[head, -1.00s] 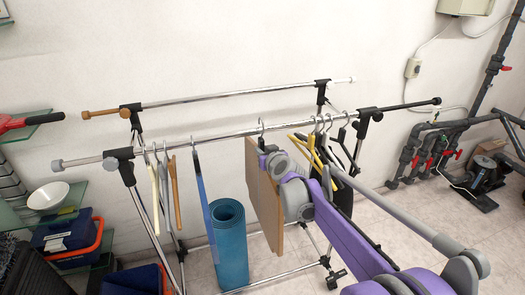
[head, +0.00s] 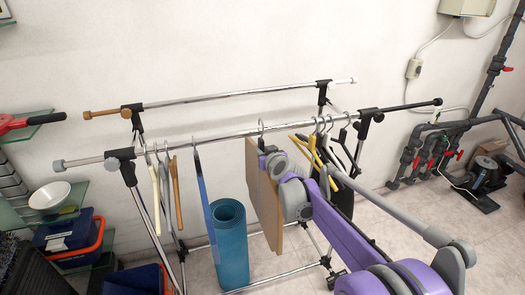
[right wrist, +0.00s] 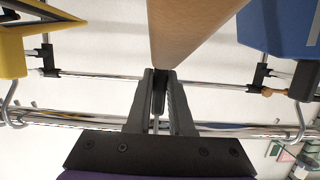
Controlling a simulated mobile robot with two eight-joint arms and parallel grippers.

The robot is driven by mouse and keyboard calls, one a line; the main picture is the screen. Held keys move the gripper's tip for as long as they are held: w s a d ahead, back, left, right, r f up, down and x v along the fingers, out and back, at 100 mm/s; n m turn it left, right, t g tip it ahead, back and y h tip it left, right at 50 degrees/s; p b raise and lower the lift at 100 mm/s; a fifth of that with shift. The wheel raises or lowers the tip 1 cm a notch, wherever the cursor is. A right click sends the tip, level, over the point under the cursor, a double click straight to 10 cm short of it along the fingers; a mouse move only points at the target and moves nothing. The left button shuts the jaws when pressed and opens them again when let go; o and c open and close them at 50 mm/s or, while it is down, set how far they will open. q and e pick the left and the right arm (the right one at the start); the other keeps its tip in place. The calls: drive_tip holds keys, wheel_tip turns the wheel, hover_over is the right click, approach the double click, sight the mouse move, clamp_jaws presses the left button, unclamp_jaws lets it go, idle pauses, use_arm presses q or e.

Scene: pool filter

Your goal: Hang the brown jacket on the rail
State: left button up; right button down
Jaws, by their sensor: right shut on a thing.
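The brown jacket (head: 262,195) is a flat tan-brown shape, upright below the front rail (head: 225,137). Its hook (head: 261,127) is at the rail; I cannot tell whether the rail bears its weight. My right gripper (head: 263,150) is shut on the jacket's hanger near the top, just under the rail. My left gripper is not in view.
A blue garment (head: 205,200) and several hangers (head: 165,195) hang to the left. Yellow and dark hangers (head: 318,150) hang close on the right. A second rail (head: 235,94) runs behind. A blue rolled mat (head: 230,245) stands below. The rail is bare between the blue garment and the jacket.

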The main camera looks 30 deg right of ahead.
drive_tip(key=shift+w+d+f, duration=0.1)
drive_tip(key=shift+w+f, duration=0.2)
drive_tip(key=shift+f, duration=0.3)
idle(0.3)
drive_tip(key=shift+w+f, duration=0.2)
drive_tip(key=shift+f, duration=0.2)
drive_tip(key=shift+s+f, duration=0.15)
drive_tip(key=shift+f, duration=0.2)
idle(0.4)
drive_tip(key=c, duration=0.7)
unclamp_jaws()
